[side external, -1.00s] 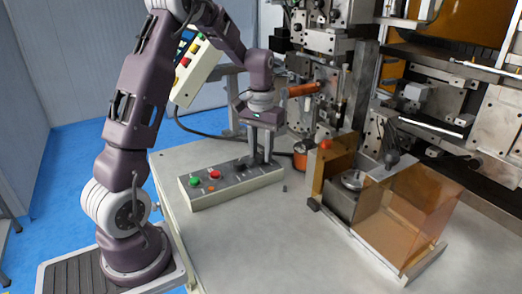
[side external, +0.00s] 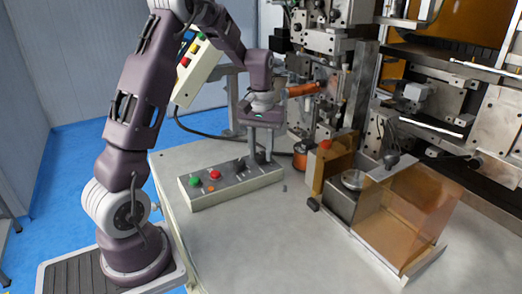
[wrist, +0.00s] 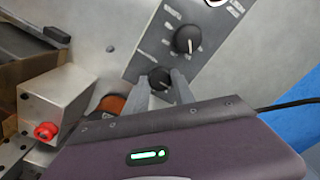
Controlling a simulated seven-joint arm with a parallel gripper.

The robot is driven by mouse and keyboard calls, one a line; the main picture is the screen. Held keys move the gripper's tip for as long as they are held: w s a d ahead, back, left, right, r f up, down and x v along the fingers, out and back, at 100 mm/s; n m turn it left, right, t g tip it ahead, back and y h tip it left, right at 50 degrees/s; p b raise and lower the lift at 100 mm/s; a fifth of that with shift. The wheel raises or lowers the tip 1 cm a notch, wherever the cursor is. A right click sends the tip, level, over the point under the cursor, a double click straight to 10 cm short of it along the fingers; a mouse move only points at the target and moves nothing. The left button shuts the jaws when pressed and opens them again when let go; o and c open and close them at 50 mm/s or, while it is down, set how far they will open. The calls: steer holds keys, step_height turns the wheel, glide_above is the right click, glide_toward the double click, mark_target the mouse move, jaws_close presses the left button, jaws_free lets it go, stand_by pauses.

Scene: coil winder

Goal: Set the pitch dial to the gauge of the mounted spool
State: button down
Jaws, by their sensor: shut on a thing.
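A grey control panel (side external: 222,190) lies on the bench and shows in the wrist view (wrist: 150,50) with two black dials. My gripper (side external: 262,162) points down at the panel's right end. In the wrist view its fingers (wrist: 163,82) are shut on the black dial (wrist: 159,74) at the panel's end. The other black dial (wrist: 187,39) stands clear of the fingers. Marks around both dials are too small to read, and the held dial's pointer cannot be made out. A copper-coloured spool (side external: 299,160) stands behind the panel, also partly visible in the wrist view (wrist: 112,104). Its gauge cannot be read.
The panel also carries a green button (side external: 194,182) and a red button (side external: 215,175). An amber guard (side external: 405,205) and metal block (side external: 345,200) stand at right. The front bench (side external: 255,245) is clear.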

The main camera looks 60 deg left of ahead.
mark_target(261, 154)
steer(key=c, duration=1.1)
jaws_free()
steer(key=shift+o, duration=0.2)
step_height(261, 154, up, 7)
steer(key=shift+r, duration=0.1)
steer(key=s+d+r+m+t, duration=0.25)
steer(key=s+d+r, duration=0.45)
steer(key=d, duration=0.4)
steer(key=s+d+m+t, duration=0.1)
steer(key=s+d+m, duration=0.2)
steer(key=s, duration=0.4)
steer(key=s+d+f+m+t, duration=0.1)
steer(key=s+d+m+t, duration=0.1)
steer(key=s+d, duration=0.3)
steer(key=shift+s+d+f+m, duration=0.3)
steer(key=shift+s+m, duration=0.45)
steer(key=shift+s, duration=0.35)
